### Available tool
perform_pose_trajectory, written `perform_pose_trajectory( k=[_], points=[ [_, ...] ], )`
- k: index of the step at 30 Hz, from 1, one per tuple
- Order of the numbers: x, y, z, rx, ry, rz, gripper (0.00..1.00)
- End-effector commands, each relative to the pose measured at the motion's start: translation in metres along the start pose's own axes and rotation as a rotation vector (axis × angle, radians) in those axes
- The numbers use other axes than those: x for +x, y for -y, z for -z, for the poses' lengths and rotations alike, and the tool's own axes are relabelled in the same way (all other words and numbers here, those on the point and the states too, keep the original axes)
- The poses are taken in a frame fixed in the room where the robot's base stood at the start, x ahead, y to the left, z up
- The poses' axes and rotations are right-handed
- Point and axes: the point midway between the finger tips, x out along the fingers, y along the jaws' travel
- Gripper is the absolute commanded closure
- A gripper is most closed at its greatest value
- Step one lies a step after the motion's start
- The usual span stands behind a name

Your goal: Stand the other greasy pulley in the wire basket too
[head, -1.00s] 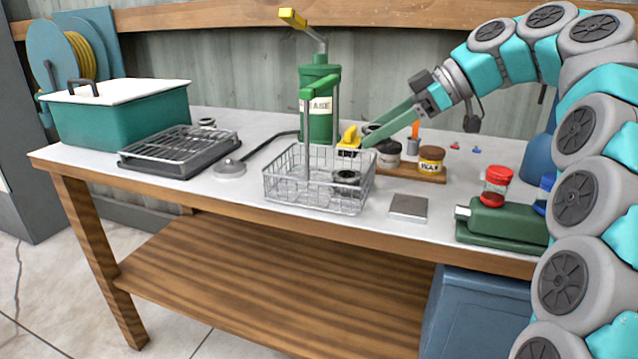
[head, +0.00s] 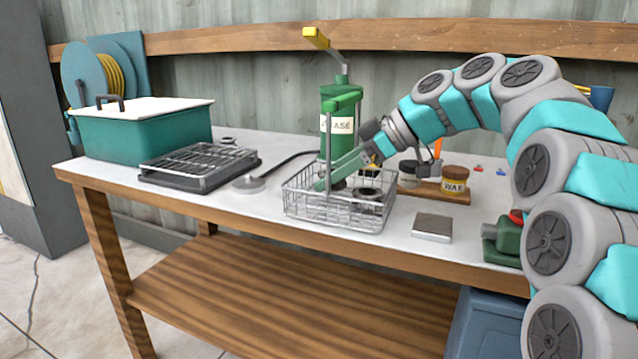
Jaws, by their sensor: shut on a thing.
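The wire basket (head: 300,208) stands near the front edge of the bench. One dark greasy pulley (head: 368,195) lies in its right part. My gripper (head: 319,185) reaches down into the basket from the right, its green fingers slanting down to the left. It is shut on a dark thing, apparently the other greasy pulley. The fingers and the basket wires partly hide it, so its tilt and whether it touches the basket floor cannot be told.
A green grease pump (head: 340,100) stands just behind the basket. A dark wire rack (head: 200,165) and teal box (head: 150,135) are at left. A wax jar (head: 455,180) and a grey metal plate (head: 432,227) are at right. The bench front between rack and basket is fairly clear.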

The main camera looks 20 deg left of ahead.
Motion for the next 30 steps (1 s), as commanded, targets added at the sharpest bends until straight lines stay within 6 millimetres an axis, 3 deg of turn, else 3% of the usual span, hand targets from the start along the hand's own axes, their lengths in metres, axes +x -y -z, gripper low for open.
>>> perform_pose_trajectory(
  k=[7,20,21,28,30],
  points=[
    [0.032,0.001,-0.001,0.001,0.002,0.003,0.93],
    [0.037,0.001,-0.005,0.000,0.002,0.002,0.93],
    [0.036,0.001,-0.004,0.000,0.002,0.002,0.28],
    [0.036,0.001,-0.004,0.000,0.002,0.002,0.02],
    [0.036,0.001,-0.004,0.000,0.002,0.002,0.01]
  ],
)
